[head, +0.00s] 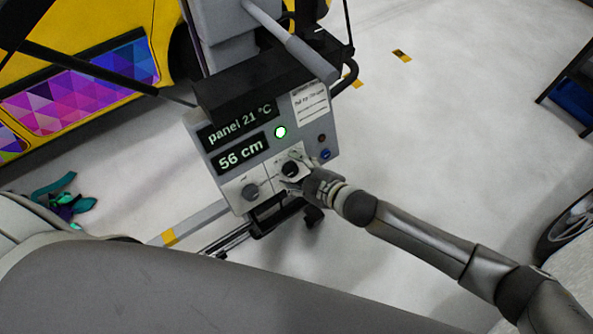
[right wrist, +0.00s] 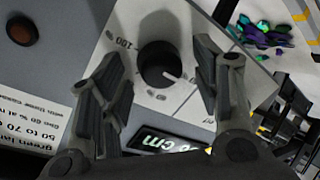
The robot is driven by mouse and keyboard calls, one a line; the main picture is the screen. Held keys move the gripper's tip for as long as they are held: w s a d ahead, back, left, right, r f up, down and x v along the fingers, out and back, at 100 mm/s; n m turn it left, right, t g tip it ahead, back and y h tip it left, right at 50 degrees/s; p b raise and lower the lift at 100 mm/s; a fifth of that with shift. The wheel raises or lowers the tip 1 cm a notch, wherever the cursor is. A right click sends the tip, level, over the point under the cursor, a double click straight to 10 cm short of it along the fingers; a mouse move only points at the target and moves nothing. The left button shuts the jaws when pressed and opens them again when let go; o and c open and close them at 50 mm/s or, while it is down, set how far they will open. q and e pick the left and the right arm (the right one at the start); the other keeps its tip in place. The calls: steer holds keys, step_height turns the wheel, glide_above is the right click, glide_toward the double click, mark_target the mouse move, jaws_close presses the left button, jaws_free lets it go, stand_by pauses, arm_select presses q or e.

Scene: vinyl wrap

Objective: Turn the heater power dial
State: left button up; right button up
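The grey heater control box (head: 222,185) stands in the middle of the head view. It has two black dials on its front, a left one (head: 250,191) and a right one (head: 290,168). My right gripper (head: 296,182) is at the right dial and partly covers that area. In the right wrist view a black dial (right wrist: 156,64) with a white pointer lies between the two spread fingers of my right gripper (right wrist: 160,66). The pointer faces lower right; "100" is printed at upper left. Gaps show on both sides of the dial. My left gripper is out of view.
The box's displays (head: 239,139) read "panel 21 °C" and "56 cm", beside a lit green lamp (head: 280,132). A red-brown button (head: 321,138) and blue button (head: 325,154) sit at right. A yellow car (head: 75,30) stands behind left; colourful scraps (head: 66,200) lie on the floor.

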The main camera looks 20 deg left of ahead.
steer(key=shift+d, duration=0.1)
steer(key=v, duration=1.2)
stand_by(0.4)
